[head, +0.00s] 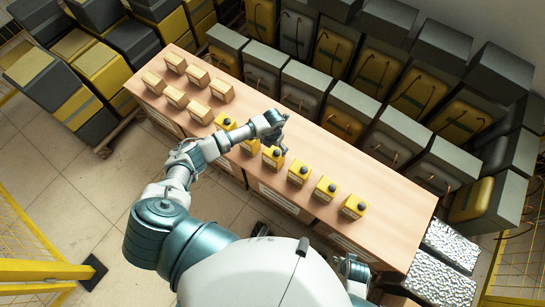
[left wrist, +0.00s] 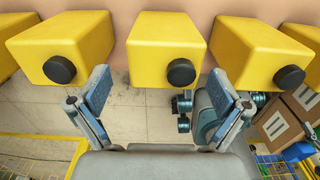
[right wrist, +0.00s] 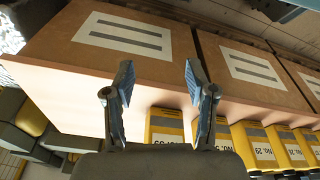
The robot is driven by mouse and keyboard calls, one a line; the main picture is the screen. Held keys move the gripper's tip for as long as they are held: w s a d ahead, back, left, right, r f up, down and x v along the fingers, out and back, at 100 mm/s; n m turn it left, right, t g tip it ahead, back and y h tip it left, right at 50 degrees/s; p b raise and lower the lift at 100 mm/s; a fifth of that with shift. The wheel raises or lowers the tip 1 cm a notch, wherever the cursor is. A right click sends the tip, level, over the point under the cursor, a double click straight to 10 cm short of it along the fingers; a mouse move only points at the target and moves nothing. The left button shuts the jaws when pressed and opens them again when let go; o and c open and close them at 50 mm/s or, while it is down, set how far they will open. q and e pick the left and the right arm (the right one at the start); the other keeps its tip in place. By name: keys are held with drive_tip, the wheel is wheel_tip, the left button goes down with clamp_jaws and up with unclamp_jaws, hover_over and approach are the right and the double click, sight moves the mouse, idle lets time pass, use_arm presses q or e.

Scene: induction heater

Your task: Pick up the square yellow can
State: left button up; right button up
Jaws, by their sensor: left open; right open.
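Several square yellow cans with black caps stand in a row along the near edge of the wooden table; one (head: 273,158) is just below my left gripper (head: 279,141). In the left wrist view, the middle yellow can (left wrist: 163,47) lies straight ahead between the fingertips of my open left gripper (left wrist: 160,80). Its cap faces me. I cannot tell whether the fingers reach around it; nothing is held. My right gripper (right wrist: 158,70) is open and empty. It faces the table front, with labelled yellow cans (right wrist: 255,145) beyond it in the right wrist view.
Several small tan boxes (head: 197,76) stand on the table's left part. Grey and yellow containers (head: 340,120) line the table's far side. Neighbouring cans (left wrist: 63,46) and (left wrist: 262,48) stand close on both sides of the middle one. The table's right part (head: 395,220) is bare.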

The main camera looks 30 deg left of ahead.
sight(273, 151)
use_arm(q)
drive_tip(key=f, duration=0.3)
drive_tip(key=shift+s+d+b, duration=0.25)
drive_tip(key=shift+s+b, duration=0.05)
drive_tip(key=shift+d+f, duration=0.25)
drive_tip(key=shift+f, duration=0.05)
drive_tip(key=shift+a, duration=0.4)
drive_tip(key=c, duration=1.6)
drive_tip(key=shift+o, duration=0.2)
drive_tip(key=shift+d, duration=0.1)
use_arm(e)
drive_tip(key=shift+w+d+r, duration=0.1)
drive_tip(key=shift+d+r, duration=0.15)
drive_tip(key=shift+r, duration=0.7)
use_arm(q)
drive_tip(key=shift+d, duration=0.1)
use_arm(e)
drive_tip(key=shift+d, duration=0.1)
